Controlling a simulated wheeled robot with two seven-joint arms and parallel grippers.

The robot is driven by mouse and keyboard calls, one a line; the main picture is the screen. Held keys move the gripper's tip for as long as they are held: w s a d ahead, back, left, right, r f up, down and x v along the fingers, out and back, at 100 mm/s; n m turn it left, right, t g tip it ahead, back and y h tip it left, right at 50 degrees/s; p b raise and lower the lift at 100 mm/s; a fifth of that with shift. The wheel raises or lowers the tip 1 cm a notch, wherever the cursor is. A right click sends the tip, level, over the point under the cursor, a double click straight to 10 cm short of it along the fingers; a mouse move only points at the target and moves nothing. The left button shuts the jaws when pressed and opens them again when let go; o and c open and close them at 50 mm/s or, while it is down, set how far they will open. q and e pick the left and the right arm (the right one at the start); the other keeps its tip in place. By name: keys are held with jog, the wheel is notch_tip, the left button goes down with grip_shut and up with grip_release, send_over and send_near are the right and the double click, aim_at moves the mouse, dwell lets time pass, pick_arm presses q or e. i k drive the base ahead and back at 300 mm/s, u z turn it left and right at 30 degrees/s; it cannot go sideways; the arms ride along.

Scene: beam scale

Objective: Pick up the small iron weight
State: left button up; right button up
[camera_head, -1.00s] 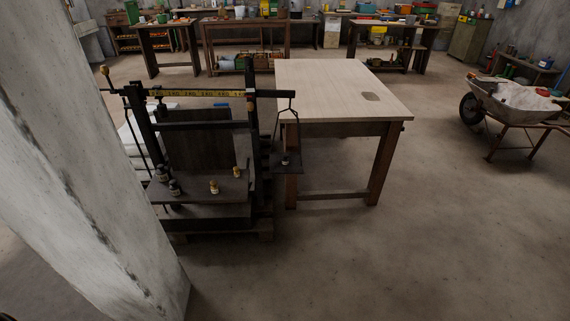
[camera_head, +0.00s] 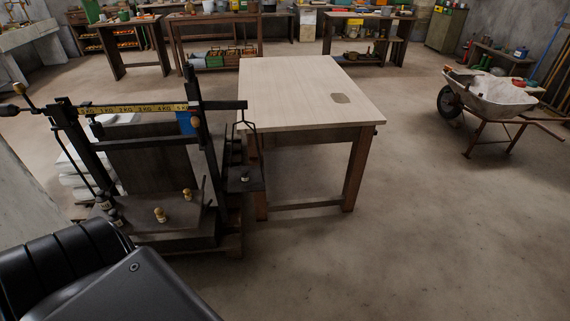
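The beam scale (camera_head: 165,140) stands left of centre, with a yellow marked beam (camera_head: 130,109) along its top. On its low platform (camera_head: 180,232) stand two brass-coloured weights, one in front (camera_head: 160,214) and one behind (camera_head: 187,194). Two darker, iron-looking weights stand at the platform's left side, one behind (camera_head: 103,203) and one in front (camera_head: 115,217). Another small dark weight (camera_head: 245,178) sits on the hanging pan at the scale's right. I cannot tell which is the smallest iron one. A dark link of mine fills the lower left. Neither gripper is in view.
A wooden table (camera_head: 295,85) stands just right of the scale, near the hanging pan. A wheelbarrow (camera_head: 495,100) is at the right. A grey pillar (camera_head: 20,215) edges the left. Workbenches line the back. Floor in front and right is clear.

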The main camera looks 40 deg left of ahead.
aim_at(245, 176)
jog(key=u, duration=0.2)
jog(key=i, duration=1.1)
jog(key=u, duration=0.65)
